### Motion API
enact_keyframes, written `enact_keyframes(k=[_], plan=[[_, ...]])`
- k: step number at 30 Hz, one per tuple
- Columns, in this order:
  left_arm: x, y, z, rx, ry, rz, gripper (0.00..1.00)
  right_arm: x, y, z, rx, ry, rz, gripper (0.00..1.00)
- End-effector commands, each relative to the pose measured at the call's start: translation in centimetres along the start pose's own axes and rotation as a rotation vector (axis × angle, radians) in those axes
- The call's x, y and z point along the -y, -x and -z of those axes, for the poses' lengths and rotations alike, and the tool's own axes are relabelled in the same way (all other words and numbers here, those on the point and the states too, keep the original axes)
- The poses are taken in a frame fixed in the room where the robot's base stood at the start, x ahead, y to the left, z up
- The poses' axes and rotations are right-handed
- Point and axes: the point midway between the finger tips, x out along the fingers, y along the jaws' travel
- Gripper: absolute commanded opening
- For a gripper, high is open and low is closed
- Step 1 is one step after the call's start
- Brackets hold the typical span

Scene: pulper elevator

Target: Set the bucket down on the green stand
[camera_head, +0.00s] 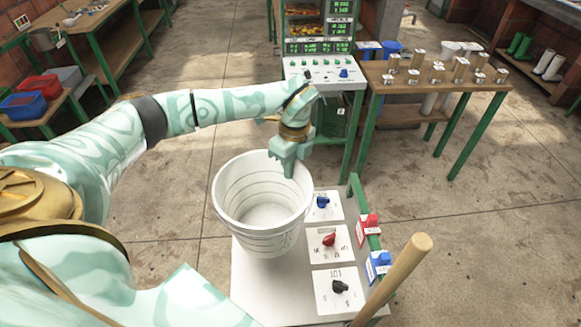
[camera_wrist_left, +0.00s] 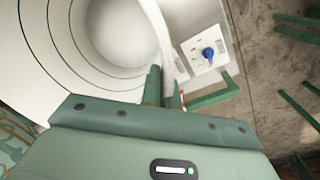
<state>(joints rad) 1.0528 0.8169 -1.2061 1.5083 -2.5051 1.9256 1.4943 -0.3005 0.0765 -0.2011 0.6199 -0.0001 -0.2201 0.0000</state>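The white bucket (camera_head: 258,232) is upright and looks empty, with ring lines inside. It is over a pale-topped stand (camera_head: 250,290) with green frame parts; I cannot tell whether its base touches the top. My left gripper (camera_head: 290,168) points down at the bucket's right far rim. In the left wrist view the bucket (camera_wrist_left: 75,60) fills the upper left, and the rim passes between the two green fingers of my left gripper (camera_wrist_left: 164,92), which are closed on it. My right gripper is out of view.
Panels with a blue knob (camera_head: 322,202), a red knob (camera_head: 329,240) and a black knob (camera_head: 340,287) lie right of the bucket. A wooden handle (camera_head: 395,278) rises at the stand's right. A control console (camera_head: 325,70) and a wooden table (camera_head: 435,77) stand behind.

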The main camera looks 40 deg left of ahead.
Motion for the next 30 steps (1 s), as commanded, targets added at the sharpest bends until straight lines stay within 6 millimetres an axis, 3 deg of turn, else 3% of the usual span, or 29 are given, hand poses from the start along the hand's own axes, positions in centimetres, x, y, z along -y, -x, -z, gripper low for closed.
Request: enact_keyframes(k=[21,30], plan=[[0.8,-8.2,0.0,-0.001,0.003,-0.005,0.0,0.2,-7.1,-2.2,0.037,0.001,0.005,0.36],[1.1,-10.6,0.0,-0.001,0.003,-0.002,0.0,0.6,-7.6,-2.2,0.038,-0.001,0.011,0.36]])
